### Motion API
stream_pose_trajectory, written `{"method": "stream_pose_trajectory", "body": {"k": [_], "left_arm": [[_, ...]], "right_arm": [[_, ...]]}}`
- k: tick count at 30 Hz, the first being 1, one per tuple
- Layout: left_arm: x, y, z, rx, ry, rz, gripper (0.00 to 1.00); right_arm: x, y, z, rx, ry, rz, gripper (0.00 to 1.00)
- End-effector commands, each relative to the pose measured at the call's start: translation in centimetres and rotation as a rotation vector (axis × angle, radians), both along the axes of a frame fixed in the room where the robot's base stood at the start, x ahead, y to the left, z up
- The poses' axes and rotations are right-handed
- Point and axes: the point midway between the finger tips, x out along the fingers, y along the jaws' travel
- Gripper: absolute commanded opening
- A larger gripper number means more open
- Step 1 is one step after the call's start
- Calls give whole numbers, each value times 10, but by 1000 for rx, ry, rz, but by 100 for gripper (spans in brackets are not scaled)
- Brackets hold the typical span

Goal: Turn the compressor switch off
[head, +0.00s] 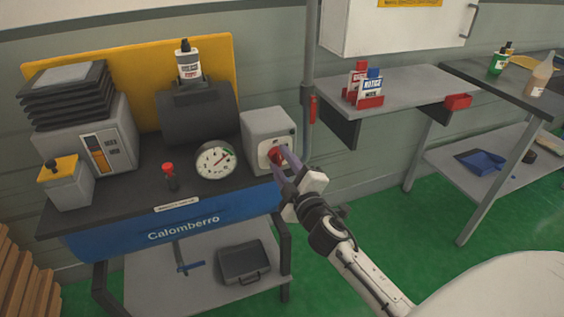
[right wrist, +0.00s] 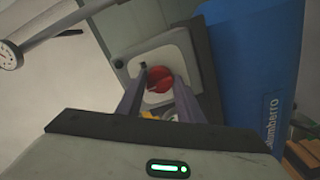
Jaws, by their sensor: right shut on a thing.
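The compressor switch is a red knob (head: 275,155) on a pale round-cornered plate on the front of a grey box (head: 262,126), at the right end of the compressor bench. My right gripper (head: 279,163) reaches up to it from the lower right and is shut on the knob. In the right wrist view the red knob (right wrist: 159,79) sits between the two fingertips (right wrist: 158,84), in front of the pale plate (right wrist: 185,50). The fingers partly hide the knob, and I cannot read its setting. My left gripper is not in view.
A pressure gauge (head: 215,160) and a small red-topped valve (head: 169,176) stand left of the switch box. A vertical pipe with a red handle (head: 313,108) runs just to its right. A grey shelf (head: 395,84) with small boxes is further right. Green floor lies open below.

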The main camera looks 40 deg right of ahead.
Motion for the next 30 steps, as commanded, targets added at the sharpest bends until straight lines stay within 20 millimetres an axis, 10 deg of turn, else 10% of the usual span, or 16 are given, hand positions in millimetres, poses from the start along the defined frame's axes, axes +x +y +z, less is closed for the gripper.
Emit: {"method": "stream_pose_trajectory", "body": {"k": [8, 9, 12, 23, 30], "left_arm": [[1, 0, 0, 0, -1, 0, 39], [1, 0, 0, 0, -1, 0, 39], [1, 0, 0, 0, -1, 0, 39], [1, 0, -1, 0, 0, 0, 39], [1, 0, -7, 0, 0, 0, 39]], "right_arm": [[0, 0, -1, -2, 2, -1, 11], [0, 0, -1, -2, 2, -1, 38], [0, 0, -1, -2, 2, -1, 52], [-6, 1, -2, 1, 2, 0, 52], [-48, 12, -4, 3, 3, 0, 52]]}}
